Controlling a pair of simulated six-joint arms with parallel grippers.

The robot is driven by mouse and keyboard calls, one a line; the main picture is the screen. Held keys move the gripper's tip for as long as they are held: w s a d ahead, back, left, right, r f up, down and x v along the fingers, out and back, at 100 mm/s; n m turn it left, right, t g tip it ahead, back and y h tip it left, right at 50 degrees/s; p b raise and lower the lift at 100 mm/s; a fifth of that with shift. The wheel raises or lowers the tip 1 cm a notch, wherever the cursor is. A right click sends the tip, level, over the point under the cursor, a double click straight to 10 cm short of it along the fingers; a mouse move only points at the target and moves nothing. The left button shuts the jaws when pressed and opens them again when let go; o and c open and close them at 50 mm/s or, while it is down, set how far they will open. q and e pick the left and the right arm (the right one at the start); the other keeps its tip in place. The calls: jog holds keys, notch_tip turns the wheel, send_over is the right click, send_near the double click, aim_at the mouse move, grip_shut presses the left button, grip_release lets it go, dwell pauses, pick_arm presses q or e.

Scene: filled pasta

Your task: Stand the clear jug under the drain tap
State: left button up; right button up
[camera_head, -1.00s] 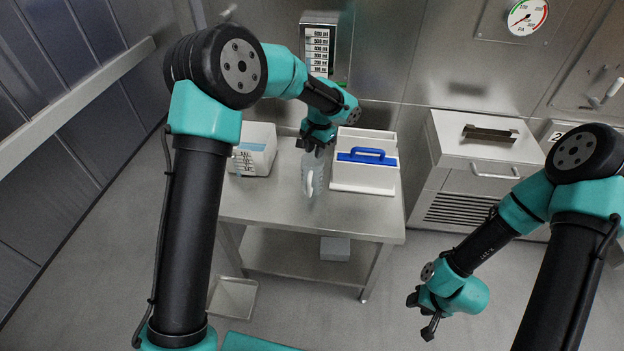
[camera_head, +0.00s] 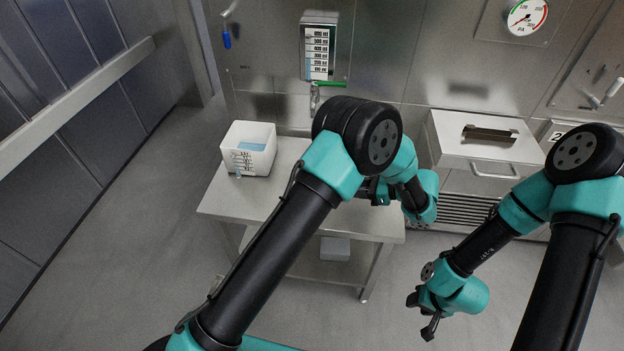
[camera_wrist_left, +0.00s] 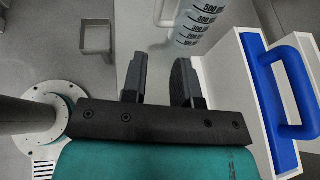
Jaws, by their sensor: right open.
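The clear jug (camera_wrist_left: 198,22), with dark volume marks and a pale handle, shows at the top of the left wrist view. The drain tap (camera_head: 316,95) with a green lever sits under the level gauge (camera_head: 318,52) on the back wall. My right gripper (camera_head: 422,316) is open and empty at lower right.
A white caddy with a blue handle (camera_wrist_left: 290,88) stands close to the right of the left gripper. A white tub (camera_head: 240,152) with blue contents stands on the steel table (camera_head: 235,200) at left. A steel cabinet (camera_head: 485,140) is at right.

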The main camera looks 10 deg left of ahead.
pick_arm(q)
jog(key=x, duration=1.2)
jog(key=shift+a, duration=0.1)
jog(key=shift+x, duration=2.6)
jog(key=shift+f, duration=0.15)
grip_shut()
